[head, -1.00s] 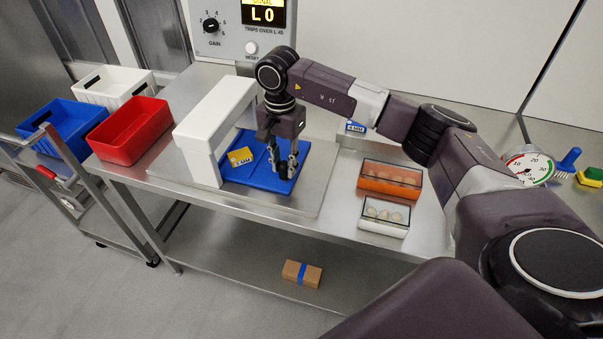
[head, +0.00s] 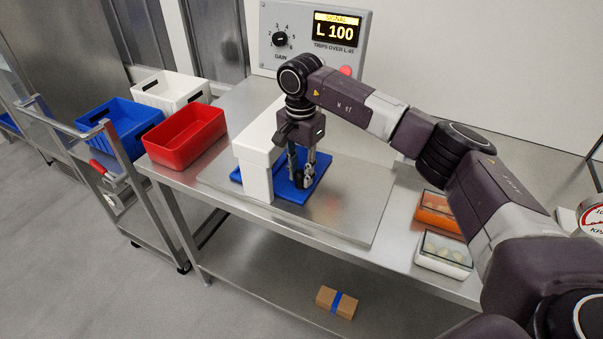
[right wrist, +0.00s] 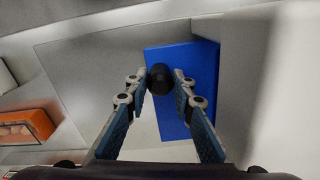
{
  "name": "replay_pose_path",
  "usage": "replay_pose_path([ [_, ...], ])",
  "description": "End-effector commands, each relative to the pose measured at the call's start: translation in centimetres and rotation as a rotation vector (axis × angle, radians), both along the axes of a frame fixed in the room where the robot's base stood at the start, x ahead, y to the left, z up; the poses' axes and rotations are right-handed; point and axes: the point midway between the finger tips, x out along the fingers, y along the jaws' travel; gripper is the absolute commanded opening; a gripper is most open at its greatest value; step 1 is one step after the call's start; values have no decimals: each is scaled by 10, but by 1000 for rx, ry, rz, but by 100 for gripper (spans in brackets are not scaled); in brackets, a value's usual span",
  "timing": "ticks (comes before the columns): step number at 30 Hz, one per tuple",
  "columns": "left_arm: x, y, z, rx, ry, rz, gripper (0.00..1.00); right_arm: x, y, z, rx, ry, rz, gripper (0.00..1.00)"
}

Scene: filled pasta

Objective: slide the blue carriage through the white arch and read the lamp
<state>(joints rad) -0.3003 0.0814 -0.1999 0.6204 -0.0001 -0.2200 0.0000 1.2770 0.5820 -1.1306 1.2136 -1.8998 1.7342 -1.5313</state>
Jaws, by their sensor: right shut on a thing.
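The blue carriage (head: 322,165) lies on the metal plate, partly under the white arch (head: 258,150); blue shows on both sides of it. My right gripper (head: 301,178) is shut on the carriage's black knob, just right of the arch. The right wrist view shows the dark round knob (right wrist: 160,79) between the fingertips and the blue plate (right wrist: 195,62) beneath. The signal box (head: 300,38) reads "L 100" and "TRIPS OVER L 45". Its round lamp (head: 346,71) glows red, partly hidden behind my arm. My left gripper is out of view.
A red bin (head: 185,138) stands on the table's left end. Blue (head: 120,125) and white (head: 172,92) bins are beyond it, by a cart (head: 70,140). Orange (head: 438,212) and white (head: 443,256) food trays sit at right. The plate right of the carriage is clear.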

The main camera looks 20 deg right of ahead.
Motion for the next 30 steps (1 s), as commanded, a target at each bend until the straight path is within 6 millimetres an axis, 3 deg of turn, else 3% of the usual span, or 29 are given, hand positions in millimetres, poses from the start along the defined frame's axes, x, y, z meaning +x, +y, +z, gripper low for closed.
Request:
replay_pose_path([
  [2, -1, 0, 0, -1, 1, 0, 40, 0, -1, 0, -1, 0, -1, 0],
  [3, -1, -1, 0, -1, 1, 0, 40, 0, -1, 0, -1, 0, -1, 27],
  [7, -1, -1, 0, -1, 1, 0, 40, 0, -1, 0, -1, 0, -1, 40],
  [30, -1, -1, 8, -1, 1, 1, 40, -8, -7, 2, 0, -1, -1, 40],
])
